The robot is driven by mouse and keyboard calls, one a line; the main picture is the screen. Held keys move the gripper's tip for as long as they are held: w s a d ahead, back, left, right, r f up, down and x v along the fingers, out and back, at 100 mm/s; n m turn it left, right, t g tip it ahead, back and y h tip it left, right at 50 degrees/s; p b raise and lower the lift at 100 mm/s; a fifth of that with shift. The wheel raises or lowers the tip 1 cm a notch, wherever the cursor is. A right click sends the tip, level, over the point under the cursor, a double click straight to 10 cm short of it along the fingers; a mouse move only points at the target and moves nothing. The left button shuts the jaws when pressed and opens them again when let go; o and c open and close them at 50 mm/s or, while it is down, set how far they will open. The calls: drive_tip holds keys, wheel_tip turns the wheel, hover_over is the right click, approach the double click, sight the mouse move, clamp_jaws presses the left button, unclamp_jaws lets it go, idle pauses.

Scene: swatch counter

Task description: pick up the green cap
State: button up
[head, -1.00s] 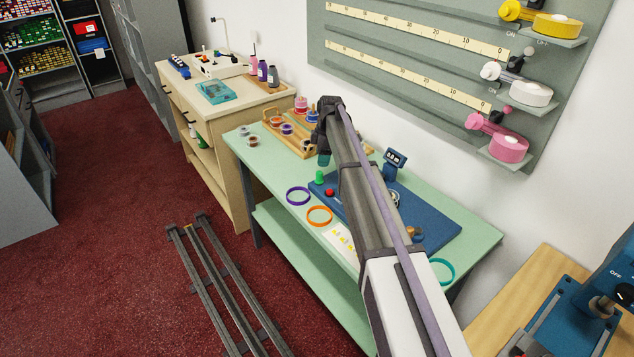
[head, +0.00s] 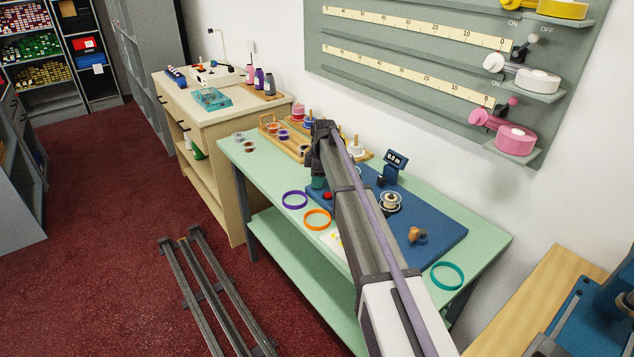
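The green cap (head: 317,184) is on the left end of the blue board (head: 442,222), left of a red button (head: 327,196). My gripper (head: 318,180) points down right at the cap, and its fingers hide most of it. The fingers and the cap blend together at this size, so I cannot tell whether the fingers are around it, touching it or shut on it.
The board lies on a light green table (head: 490,243). Near it are a purple ring (head: 295,199), an orange ring (head: 317,220), a teal ring (head: 447,276), a spool (head: 390,202) and a small display (head: 397,160). A wooden spool rack (head: 270,127) stands behind.

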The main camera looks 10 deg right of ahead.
drive_tip(key=c, duration=0.7)
